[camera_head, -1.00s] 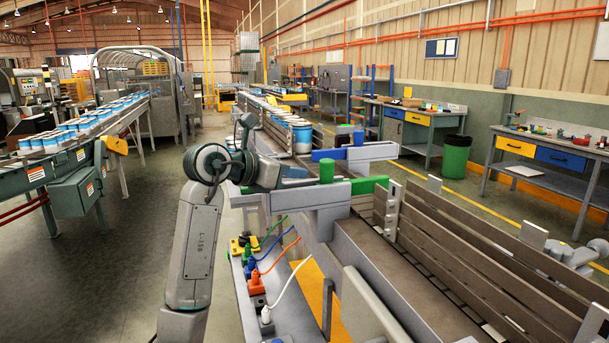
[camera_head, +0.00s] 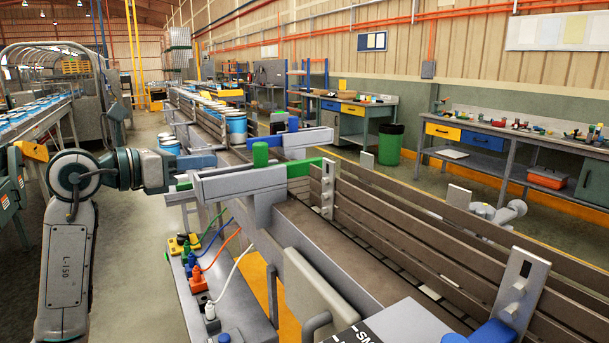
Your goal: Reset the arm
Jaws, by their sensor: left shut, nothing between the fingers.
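My left arm comes in from the lower left, with its elbow at the left side of the view and its forearm reaching right. My right gripper is not in view.
A workbench (camera_head: 500,150) stands at right.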

